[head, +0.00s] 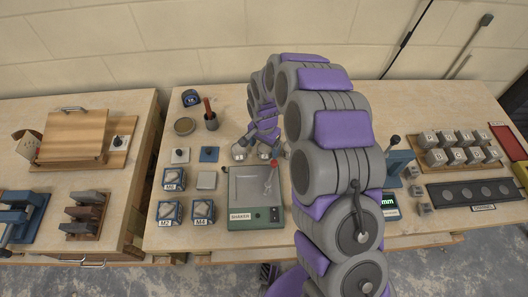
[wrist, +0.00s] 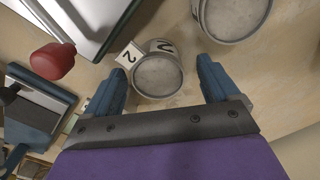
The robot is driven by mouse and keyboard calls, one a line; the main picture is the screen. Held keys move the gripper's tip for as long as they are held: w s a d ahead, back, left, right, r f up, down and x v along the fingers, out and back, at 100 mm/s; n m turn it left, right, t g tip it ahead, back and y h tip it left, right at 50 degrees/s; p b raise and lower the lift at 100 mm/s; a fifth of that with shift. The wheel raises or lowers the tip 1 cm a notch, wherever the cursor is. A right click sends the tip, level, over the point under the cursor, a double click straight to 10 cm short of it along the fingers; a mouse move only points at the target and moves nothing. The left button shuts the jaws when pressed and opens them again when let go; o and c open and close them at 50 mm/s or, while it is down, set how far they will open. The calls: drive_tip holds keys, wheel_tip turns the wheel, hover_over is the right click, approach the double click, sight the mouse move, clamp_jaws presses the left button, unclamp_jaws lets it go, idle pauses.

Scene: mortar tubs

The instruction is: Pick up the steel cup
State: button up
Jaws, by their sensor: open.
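A grey metal cylinder (wrist: 158,75), which looks like a steel cup, stands between and just beyond my gripper's fingers in the wrist view. Its round pale face is toward the camera, and a dark mark shows on its side. A second, similar cylinder (wrist: 232,14) is at the upper right, partly cut off. My gripper (wrist: 160,84) is open, with one blue finger to each side and nothing held. In the head view small silvery cups (head: 239,152) show by my gripper (head: 262,142), partly hidden by my arm.
A green-framed device (head: 256,215) stands in front of the cups, with a red-knobbed lever (wrist: 52,60) close to my gripper. Metal blocks (head: 460,150) stand at the right.

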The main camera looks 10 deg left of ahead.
drive_tip(key=shift+f, duration=0.95)
drive_tip(key=shift+r, duration=0.1)
drive_tip(key=c, duration=1.3)
